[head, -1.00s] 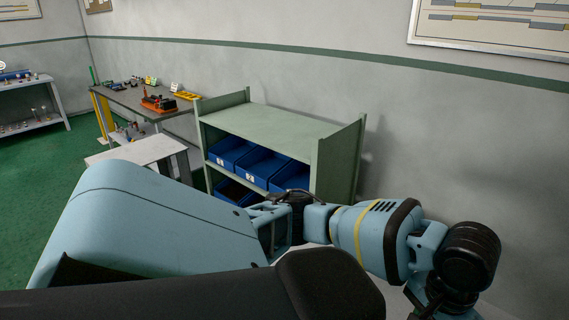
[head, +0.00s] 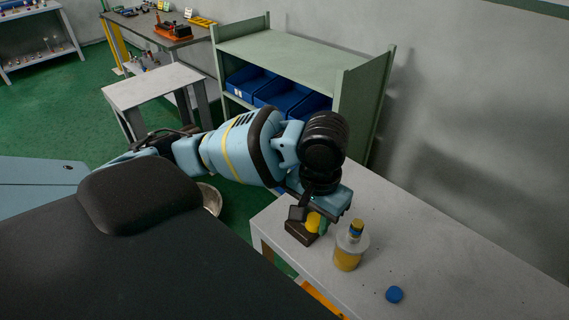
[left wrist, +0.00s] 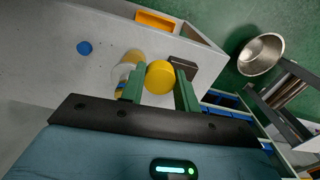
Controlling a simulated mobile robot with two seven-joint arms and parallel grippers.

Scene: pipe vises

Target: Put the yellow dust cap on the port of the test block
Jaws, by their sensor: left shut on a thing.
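My left gripper (head: 318,221) is shut on the yellow dust cap (head: 313,223) over the near end of the pale table. In the left wrist view the round yellow cap (left wrist: 160,77) sits between the two green fingers (left wrist: 158,92). A dark block (head: 302,235), which looks like the test block, stands at the table's near left corner, close beside the cap. It also shows in the left wrist view (left wrist: 185,62), partly behind a finger. I cannot make out its port, nor whether the cap touches it. My right gripper is not in view.
A bottle with amber contents (head: 348,258) stands just right of the gripper. A blue cap (head: 394,294) lies farther right on the pale table (head: 450,265). A metal bowl (head: 212,198) is left of the table. A green shelf (head: 300,55) with blue bins stands behind.

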